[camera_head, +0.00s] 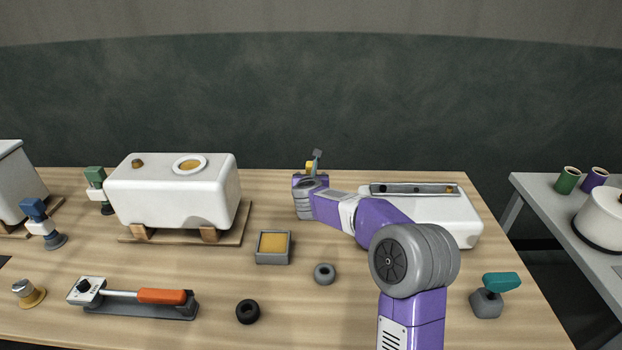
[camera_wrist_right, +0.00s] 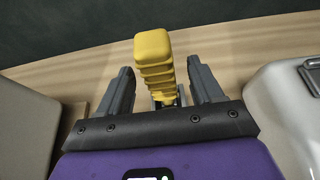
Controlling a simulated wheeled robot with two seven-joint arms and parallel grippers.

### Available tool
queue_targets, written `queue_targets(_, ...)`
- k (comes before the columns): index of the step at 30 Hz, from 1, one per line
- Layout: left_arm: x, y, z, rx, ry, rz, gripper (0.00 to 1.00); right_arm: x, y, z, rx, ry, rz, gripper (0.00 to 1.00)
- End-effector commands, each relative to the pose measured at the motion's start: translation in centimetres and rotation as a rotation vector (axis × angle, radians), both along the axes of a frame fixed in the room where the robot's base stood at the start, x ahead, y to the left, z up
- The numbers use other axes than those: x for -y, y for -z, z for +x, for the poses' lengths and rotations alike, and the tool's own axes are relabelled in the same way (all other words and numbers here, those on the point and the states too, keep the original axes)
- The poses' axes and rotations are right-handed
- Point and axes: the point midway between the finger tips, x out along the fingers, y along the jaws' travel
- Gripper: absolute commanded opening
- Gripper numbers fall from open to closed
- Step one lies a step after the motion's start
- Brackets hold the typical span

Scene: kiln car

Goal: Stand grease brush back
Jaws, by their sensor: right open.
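A tool with a yellow ribbed handle (camera_wrist_right: 152,50), which looks like the grease brush, stands between the two fingers of my right gripper (camera_wrist_right: 160,75) in the right wrist view. The fingers are open, with a gap visible on each side of the handle. In the head view a bit of yellow handle (camera_head: 309,165) shows at the table's back edge, mostly hidden behind my right wrist. The tool's lower end and whatever holds it are hidden. A grey square tin with a yellow filling (camera_head: 273,243) sits left of my right arm. My left gripper is not in view.
A white tank (camera_head: 172,200) stands on a wooden pallet to the left. A white box (camera_head: 450,215) lies close right of my right arm. A black ring (camera_head: 248,311), a grey ring (camera_head: 324,273) and a teal-handled tool (camera_head: 495,290) are on the table (camera_head: 285,330).

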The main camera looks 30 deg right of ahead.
Motion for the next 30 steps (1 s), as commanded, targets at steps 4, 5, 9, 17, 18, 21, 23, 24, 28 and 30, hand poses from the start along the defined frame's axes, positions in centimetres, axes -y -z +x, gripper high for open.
queue_targets(4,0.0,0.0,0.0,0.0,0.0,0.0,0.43,0.0,0.0,0.0,0.0,0.0,0.0,0.66)
queue_targets(5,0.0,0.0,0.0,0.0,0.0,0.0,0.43,0.0,0.0,0.0,0.0,0.0,0.0,0.66)
queue_targets(9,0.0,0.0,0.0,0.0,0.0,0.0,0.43,0.0,0.0,0.0,0.0,0.0,0.0,0.66)
queue_targets(17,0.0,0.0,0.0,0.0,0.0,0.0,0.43,-0.5,-0.4,-0.8,0.0,-0.001,0.0,0.66)
queue_targets(18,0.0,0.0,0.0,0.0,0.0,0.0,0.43,-0.6,-0.5,-0.9,0.002,-0.001,0.001,0.66)
queue_targets(21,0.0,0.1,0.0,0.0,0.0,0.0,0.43,-0.8,-0.7,-1.2,0.001,0.0,0.0,0.66)
queue_targets(23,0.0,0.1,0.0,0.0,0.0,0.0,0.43,-0.9,-0.8,-1.4,0.0,0.0,0.0,0.66)
queue_targets(24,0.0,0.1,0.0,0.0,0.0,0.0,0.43,-1.0,-0.8,-1.5,0.0,-0.001,0.0,0.66)
queue_targets(28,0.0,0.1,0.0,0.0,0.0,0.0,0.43,-1.2,-1.1,-1.9,0.002,-0.001,0.001,0.66)
queue_targets(30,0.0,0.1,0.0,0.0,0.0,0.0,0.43,-1.4,-1.1,-2.2,0.0,-0.001,0.0,0.66)
